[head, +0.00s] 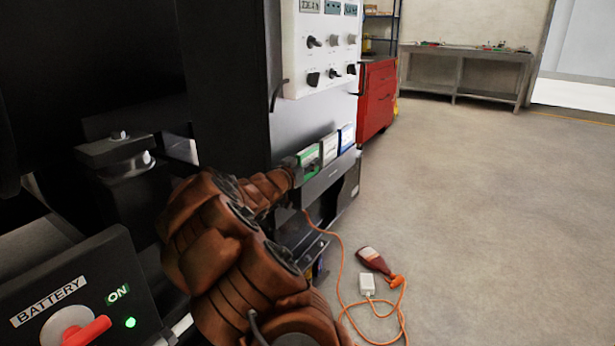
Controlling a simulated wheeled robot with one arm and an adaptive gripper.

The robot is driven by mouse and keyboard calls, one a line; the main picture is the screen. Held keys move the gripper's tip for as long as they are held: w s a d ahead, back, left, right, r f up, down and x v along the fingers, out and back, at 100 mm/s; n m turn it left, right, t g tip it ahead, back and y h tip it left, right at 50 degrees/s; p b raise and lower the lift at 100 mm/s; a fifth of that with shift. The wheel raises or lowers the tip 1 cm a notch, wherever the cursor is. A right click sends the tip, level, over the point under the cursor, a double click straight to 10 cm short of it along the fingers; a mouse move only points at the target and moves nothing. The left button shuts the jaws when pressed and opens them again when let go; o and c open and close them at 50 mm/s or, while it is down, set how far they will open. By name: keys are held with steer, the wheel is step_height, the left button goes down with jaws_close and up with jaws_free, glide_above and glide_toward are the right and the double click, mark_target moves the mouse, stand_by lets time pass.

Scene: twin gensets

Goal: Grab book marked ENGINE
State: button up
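Three books stand side by side in a grey holder (330,175) on the front of the dark cabinet. One is green (308,158), one is pale grey-white (329,148) and one is blue-edged (347,138). Their lettering is too small to read, so I cannot tell which is marked ENGINE. My brown arm reaches up from the bottom of the head view. My gripper (292,168) is at the left edge of the green book, nearest to it of the three. The fingers are small and partly hidden by my arm, so I cannot tell whether they touch or grip the book.
A white control panel (320,50) with knobs juts out above the books. A battery switch box (80,300) stands at lower left. An orange cable (340,270) and a dark red device (372,260) lie on the floor. A red cabinet (376,98) stands behind. Floor at right is clear.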

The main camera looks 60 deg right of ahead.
jaws_close()
steer(key=shift+r, duration=0.15)
stand_by(0.4)
